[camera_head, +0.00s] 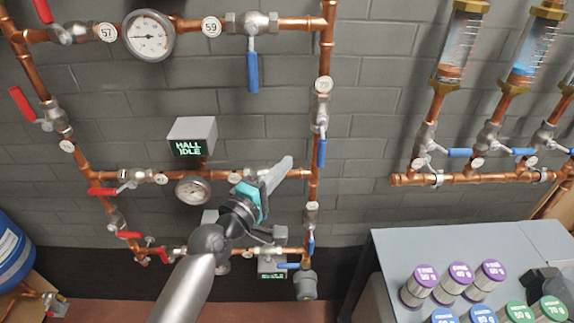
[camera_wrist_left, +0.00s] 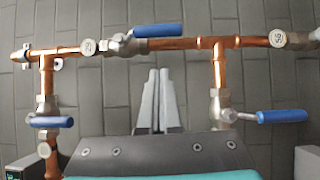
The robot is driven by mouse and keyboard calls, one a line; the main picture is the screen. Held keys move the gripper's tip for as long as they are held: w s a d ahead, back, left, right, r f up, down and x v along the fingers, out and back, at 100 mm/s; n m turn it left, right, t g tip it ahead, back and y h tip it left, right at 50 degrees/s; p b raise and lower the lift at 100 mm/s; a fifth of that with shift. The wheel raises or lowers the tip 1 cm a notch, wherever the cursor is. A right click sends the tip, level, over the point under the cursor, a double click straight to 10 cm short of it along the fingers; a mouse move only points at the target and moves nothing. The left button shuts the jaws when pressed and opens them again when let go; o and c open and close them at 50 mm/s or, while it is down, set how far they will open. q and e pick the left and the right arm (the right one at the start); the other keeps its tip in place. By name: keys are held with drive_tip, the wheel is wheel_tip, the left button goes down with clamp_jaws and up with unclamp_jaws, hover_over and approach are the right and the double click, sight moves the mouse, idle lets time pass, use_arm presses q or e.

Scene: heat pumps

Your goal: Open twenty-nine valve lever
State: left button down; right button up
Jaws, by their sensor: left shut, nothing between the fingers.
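The valve tagged 29 has a blue lever (camera_wrist_left: 157,30) lying along its copper pipe in the left wrist view. Its round tag (camera_wrist_left: 88,46) is beside the valve body (camera_wrist_left: 122,45). In the head view this lever (camera_head: 321,152) appears to be the one hanging down along the right vertical pipe. My left gripper (camera_head: 284,166) is shut and empty, in front of the wall piping and left of that pipe. In the wrist view its fingertips (camera_wrist_left: 158,74) point toward the lever, with a visible gap in the picture. My right gripper is out of view.
Another blue lever (camera_wrist_left: 282,117) is on a branch pipe right of the fingers in the wrist view. A blue lever (camera_head: 252,72) hangs above, by tag 59. A gauge (camera_head: 193,189) and a display box (camera_head: 193,138) are left of the gripper. A grey table (camera_head: 395,252) stands right.

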use_arm(q)
drive_tip(key=v, duration=0.8)
drive_tip(key=s+a+f+m+g+y+b, duration=0.2)
drive_tip(key=s+a+f, duration=0.1)
drive_tip(key=f, duration=1)
drive_tip(key=s+a+f+m+g+y+b, duration=0.1)
drive_tip(key=s+a+f+m+g+y, duration=0.15)
drive_tip(key=f, duration=1.05)
drive_tip(key=s+a+f+m+g+y+b, duration=0.1)
drive_tip(key=s+a+f+g+y+b, duration=0.2)
drive_tip(key=f, duration=1)
drive_tip(key=s+a+f+m+g, duration=0.1)
drive_tip(key=s+f+m+g, duration=0.1)
drive_tip(key=s+f, duration=0.4)
drive_tip(key=s+a+f+m+g+y+b, duration=0.1)
drive_tip(key=s+f, duration=0.6)
drive_tip(key=s, duration=0.8)
drive_tip(key=s+a+f+m+g+y+b, duration=0.1)
drive_tip(key=s+a+f+m+g, duration=0.2)
drive_tip(key=s, duration=0.8)
wheel_tip(320, 180, down, 4)
drive_tip(key=shift+a+m+g, duration=0.2)
drive_tip(key=shift+m+g, duration=0.15)
drive_tip(key=shift+m, duration=0.9)
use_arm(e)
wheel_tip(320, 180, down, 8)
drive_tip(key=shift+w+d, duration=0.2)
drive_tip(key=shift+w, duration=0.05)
